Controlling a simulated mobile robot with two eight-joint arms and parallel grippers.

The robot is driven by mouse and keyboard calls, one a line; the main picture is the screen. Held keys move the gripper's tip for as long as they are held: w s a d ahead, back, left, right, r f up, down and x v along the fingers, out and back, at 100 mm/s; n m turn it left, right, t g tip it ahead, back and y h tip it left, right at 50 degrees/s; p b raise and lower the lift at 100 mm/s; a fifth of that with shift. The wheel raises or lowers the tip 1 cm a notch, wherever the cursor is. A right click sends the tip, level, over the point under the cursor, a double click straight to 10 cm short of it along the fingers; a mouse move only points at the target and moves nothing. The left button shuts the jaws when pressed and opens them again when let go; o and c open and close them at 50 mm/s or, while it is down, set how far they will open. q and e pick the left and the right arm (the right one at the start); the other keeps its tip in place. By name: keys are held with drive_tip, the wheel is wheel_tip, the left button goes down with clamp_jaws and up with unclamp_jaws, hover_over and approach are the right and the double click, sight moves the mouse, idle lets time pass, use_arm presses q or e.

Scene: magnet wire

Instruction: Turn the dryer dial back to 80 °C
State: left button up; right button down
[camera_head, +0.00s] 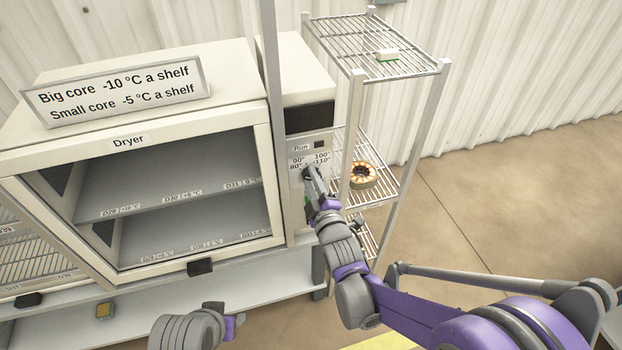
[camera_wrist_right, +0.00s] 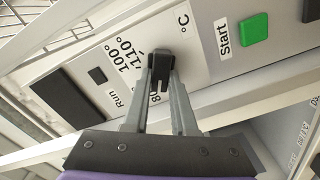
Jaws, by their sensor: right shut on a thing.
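The dryer (camera_head: 150,165) is a pale cabinet with an open front and two empty-looking shelf levels. Its control panel (camera_head: 309,147) is on the right side, with labels for 80°, 90°, 100° and 110°. My right gripper (camera_head: 309,172) is at the panel, shut on the black dial knob. In the right wrist view the black dial (camera_wrist_right: 160,66) sits between the two fingertips of the gripper (camera_wrist_right: 161,82). The fingers cover part of the 80 label, and the dial's exact setting is hard to read. My left gripper (camera_head: 230,325) is low, at the bottom of the head view; its fingers are not clear.
A green Start button (camera_wrist_right: 254,28) is beside the dial. A sign (camera_head: 118,90) stands on the dryer.

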drive_tip(key=c, duration=0.7)
unclamp_jaws()
drive_tip(key=v, duration=1.1)
drive_tip(key=shift+w+r, duration=0.1)
drive_tip(key=s+d+r+m+g+h+p, duration=0.1)
drive_tip(key=s+d+m+g+h+p, duration=0.4)
drive_tip(key=d+m, duration=0.45)
drive_tip(key=s+d+m+g+p, duration=0.1)
drive_tip(key=s+d+m+g, duration=0.1)
drive_tip(key=s, duration=0.2)
drive_tip(key=s+d+m+g+p, duration=0.2)
drive_tip(key=s, duration=0.3)
drive_tip(key=s+d+r+m+g+p, duration=0.1)
drive_tip(key=s+m+g, duration=0.1)
drive_tip(key=s, duration=0.2)
drive_tip(key=shift+s+d+g+h, duration=0.3)
drive_tip(key=shift+d+g, duration=0.1)
